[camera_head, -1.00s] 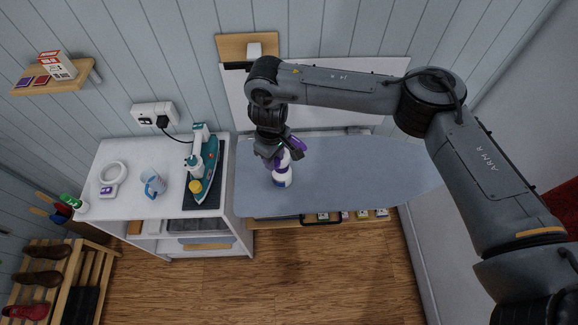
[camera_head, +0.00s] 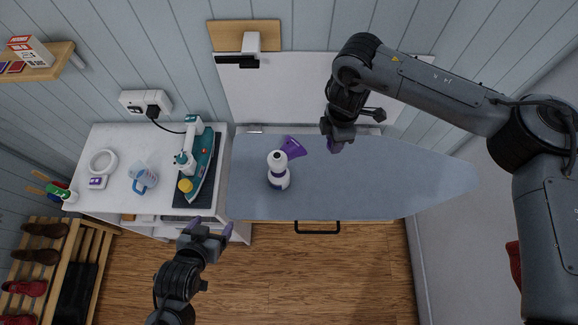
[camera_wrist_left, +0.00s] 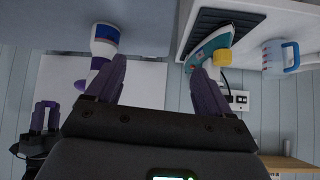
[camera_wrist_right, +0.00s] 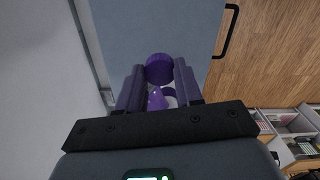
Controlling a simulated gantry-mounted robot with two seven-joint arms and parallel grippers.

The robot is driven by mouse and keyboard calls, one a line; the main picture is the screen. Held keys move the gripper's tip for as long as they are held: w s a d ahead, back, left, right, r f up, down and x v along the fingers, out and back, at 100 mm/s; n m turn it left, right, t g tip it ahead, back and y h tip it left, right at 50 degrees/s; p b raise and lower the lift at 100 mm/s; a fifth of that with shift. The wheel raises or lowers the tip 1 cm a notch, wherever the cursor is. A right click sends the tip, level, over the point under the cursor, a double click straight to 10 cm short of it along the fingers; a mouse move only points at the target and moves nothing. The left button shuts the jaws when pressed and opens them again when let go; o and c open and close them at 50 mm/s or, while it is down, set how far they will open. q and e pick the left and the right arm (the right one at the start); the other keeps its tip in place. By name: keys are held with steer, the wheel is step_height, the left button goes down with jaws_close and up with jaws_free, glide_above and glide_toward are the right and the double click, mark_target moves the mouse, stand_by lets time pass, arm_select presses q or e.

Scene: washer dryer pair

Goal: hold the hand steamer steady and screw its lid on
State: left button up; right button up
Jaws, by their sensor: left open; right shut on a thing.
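The hand steamer (camera_head: 278,172), a white body with a dark band and a purple head (camera_head: 292,147), stands on the ironing board (camera_head: 390,180). Its top shows a dark round opening. It also shows in the left wrist view (camera_wrist_left: 105,42). My right gripper (camera_head: 335,146) is above the board, to the right of the steamer and apart from it. It is shut on the round purple lid (camera_wrist_right: 160,68), seen between its fingertips in the right wrist view. My left gripper (camera_head: 212,226) is open and empty in front of the white cabinet, below and left of the steamer.
A teal iron (camera_head: 201,165) on a dark mat, a measuring jug (camera_head: 143,179) and a white ring-shaped item (camera_head: 102,163) stand on the white cabinet (camera_head: 115,140). A wall bracket (camera_head: 250,45) is behind the board. The board's right part is clear.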

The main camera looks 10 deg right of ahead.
arm_select(q)
steer(key=w+d+f+t+h+b, duration=0.1)
steer(key=w+d+t+h+b, duration=0.1)
steer(key=w+d+t, duration=0.15)
arm_select(e)
steer(key=a+r+n+b, duration=0.1)
steer(key=a+n+b, duration=0.1)
steer(key=a+n, duration=0.3)
steer(key=a+r+n+b, duration=0.2)
steer(key=a+n, duration=0.3)
steer(key=n, duration=0.9)
steer(key=a+r+n+b, duration=0.1)
steer(key=a+n+b, duration=0.2)
steer(key=n, duration=0.7)
steer(key=shift+s+a+r, duration=0.1)
steer(key=shift+a+r, duration=0.1)
steer(key=shift+a, duration=0.3)
steer(key=shift+s+a+r, duration=0.1)
steer(key=shift+a+r, duration=0.05)
steer(key=shift+a, duration=0.3)
arm_select(q)
steer(key=m+t+h, duration=0.1)
steer(key=t+h, duration=0.3)
glide_toward(276, 174)
steer(key=shift+w+d+f, duration=0.1)
steer(key=shift+w+d, duration=0.05)
arm_select(e)
steer(key=shift+a+r+n, duration=0.25)
steer(key=shift+r+n, duration=0.05)
steer(key=shift+n, duration=0.1)
